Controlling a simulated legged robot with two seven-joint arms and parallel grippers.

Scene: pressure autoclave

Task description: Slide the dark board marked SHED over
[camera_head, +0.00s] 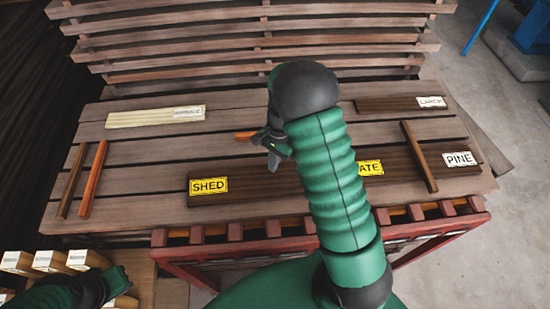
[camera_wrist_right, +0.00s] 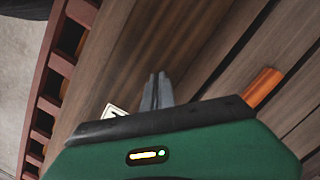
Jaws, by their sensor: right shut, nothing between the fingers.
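The dark board marked SHED (camera_head: 258,184) lies near the front edge of the slatted table in the head view, its yellow label at its left end. My right arm covers its right part, so I cannot tell where it ends. My right gripper (camera_head: 272,148) is shut and empty, behind the board and apart from it in the head view. Its closed fingertips show in the right wrist view (camera_wrist_right: 157,88), in front of a wide dark plank. My left gripper (camera_head: 115,284) is at the lower left, mostly cut off; its jaws are unclear.
A dark board with a yellow label ending in ATE (camera_head: 397,163) lies right of my arm, with a PINE label (camera_head: 459,159) at its end. A LARCH board (camera_head: 385,104), a pale board (camera_head: 140,118) and loose sticks (camera_head: 93,180) lie around. A red rack (camera_head: 190,250) borders the front.

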